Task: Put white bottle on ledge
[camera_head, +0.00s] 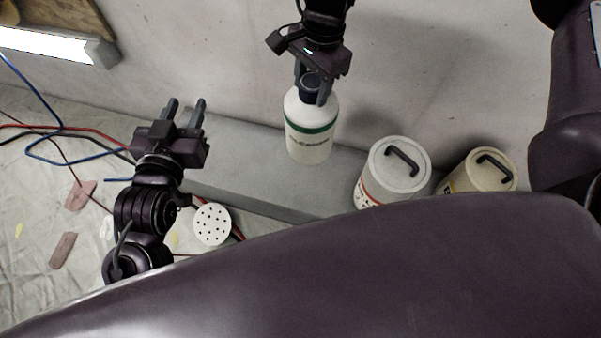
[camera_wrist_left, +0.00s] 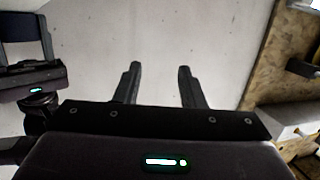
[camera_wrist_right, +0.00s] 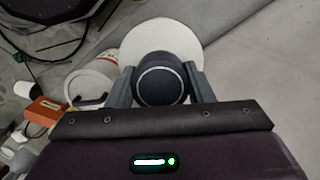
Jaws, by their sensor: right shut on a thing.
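The white bottle (camera_head: 311,130) has a green band and a dark cap, and is upright. My right gripper (camera_head: 313,88) is shut on its dark cap from above. In the right wrist view the cap (camera_wrist_right: 162,80) sits between the two fingers, with the white bottle top (camera_wrist_right: 160,35) behind it. The grey ledge (camera_head: 262,172) runs along the foot of the wall, and the bottle appears over or on it; I cannot tell whether its base touches. My left gripper (camera_head: 185,112) is open and empty, left of the bottle; its spread fingers also show in the left wrist view (camera_wrist_left: 158,88).
Two lidded tubs, one white (camera_head: 393,172) and one cream (camera_head: 480,172), stand right of the bottle. A white perforated disc (camera_head: 212,224) is near my left arm. Cables (camera_head: 50,130) lie on the sheeted floor at left. A lit lamp (camera_head: 45,45) is at upper left.

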